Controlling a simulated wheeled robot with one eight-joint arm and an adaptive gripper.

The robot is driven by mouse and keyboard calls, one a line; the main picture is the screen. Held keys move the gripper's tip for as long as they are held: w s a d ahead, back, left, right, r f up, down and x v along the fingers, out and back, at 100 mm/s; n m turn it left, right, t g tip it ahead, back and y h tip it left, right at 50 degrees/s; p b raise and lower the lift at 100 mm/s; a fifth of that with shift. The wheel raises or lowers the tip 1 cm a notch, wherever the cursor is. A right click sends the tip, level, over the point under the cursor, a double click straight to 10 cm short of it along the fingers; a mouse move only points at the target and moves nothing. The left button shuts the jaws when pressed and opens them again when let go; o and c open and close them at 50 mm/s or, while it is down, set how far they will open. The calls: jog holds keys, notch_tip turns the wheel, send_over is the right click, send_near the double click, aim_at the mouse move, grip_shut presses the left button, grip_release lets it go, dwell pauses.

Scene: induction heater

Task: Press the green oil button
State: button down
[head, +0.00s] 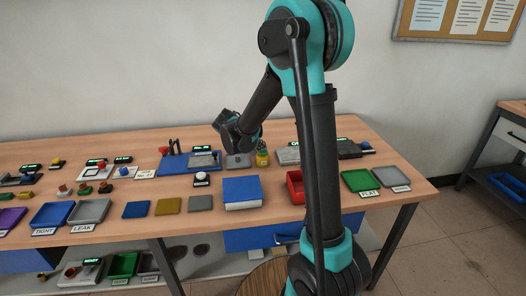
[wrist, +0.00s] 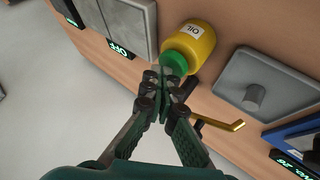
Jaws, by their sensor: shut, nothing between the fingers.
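The yellow oil bottle (wrist: 194,42) has a white label reading OIL and shows near the top middle of the wrist view. Its green button (wrist: 174,63) faces my gripper (wrist: 164,80). My gripper is shut and empty, with its fingertips at or just in front of the button; I cannot tell whether they touch. A brass spout (wrist: 222,123) sticks out to the right of the fingers. In the head view the bottle (head: 262,159) stands on the back half of the table, close to the end of my arm. My fingertips cannot be made out there.
A grey plate with a round knob (wrist: 254,97) lies beside the bottle. Grey panels (wrist: 128,22) with a lit OFF display (wrist: 118,47) are on the other side. A blue box (head: 241,192) and a red bin (head: 296,188) stand nearer the table's front.

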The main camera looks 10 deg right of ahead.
aim_at(262, 152)
jog(key=shift+r, duration=0.85)
jog(key=shift+r, duration=2.5)
